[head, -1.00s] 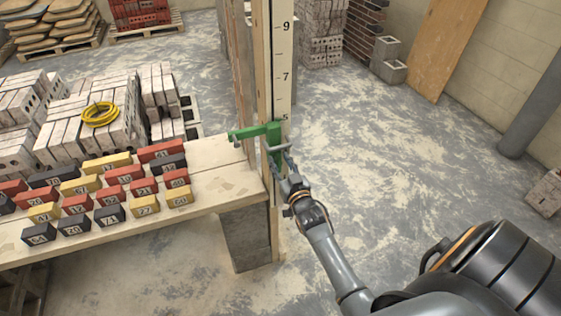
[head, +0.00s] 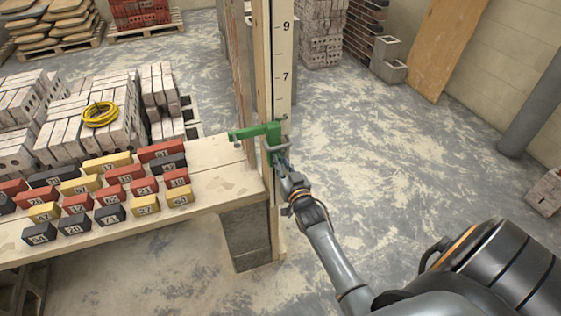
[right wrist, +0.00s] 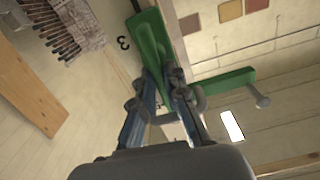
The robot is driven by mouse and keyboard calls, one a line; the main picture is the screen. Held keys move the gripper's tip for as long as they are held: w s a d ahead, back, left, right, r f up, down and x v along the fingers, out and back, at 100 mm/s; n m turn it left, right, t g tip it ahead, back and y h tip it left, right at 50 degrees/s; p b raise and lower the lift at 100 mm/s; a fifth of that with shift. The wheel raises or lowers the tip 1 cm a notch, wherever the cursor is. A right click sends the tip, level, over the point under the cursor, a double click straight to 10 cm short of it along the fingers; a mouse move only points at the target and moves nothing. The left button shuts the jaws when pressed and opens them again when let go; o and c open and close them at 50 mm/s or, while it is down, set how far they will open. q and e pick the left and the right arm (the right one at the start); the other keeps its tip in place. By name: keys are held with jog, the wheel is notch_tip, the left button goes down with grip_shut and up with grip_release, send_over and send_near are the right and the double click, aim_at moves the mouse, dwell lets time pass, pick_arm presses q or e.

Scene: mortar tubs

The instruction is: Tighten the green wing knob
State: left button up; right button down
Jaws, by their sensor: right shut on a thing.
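A green clamp (head: 262,131) sits on the pale wooden post at the end of the plank, and its body (right wrist: 158,45) also shows in the right wrist view. My right gripper (head: 280,158) reaches up to the knob from the lower right. In the right wrist view its two fingers (right wrist: 172,76) are closed in on the knob at the clamp's body. The fingers hide the knob's middle. My left gripper is not in view.
The post carries a numbered scale (head: 283,60). Several red, yellow and dark numbered blocks (head: 110,192) lie on the plank (head: 215,165) to the left. A yellow coil (head: 100,114) rests on stacked blocks behind.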

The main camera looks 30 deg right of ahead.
jog(key=shift+s+d+f+m+b, duration=0.1)
jog(key=shift+d+f+m+b, duration=0.3)
jog(key=shift+m, duration=2.45)
jog(key=shift+s+d+f+m+b, duration=0.15)
jog(key=shift+f+m+b, duration=0.35)
jog(key=shift+m, duration=2.4)
jog(key=shift+w+d+f+m+b, duration=0.1)
jog(key=shift+d+f+m+b, duration=0.35)
jog(key=shift+m, duration=2.4)
jog(key=shift+a+r, duration=0.1)
jog(key=shift+r, duration=0.1)
jog(key=c, duration=1.4)
grip_release()
jog(key=shift+s, duration=0.15)
jog(key=v, duration=1.2)
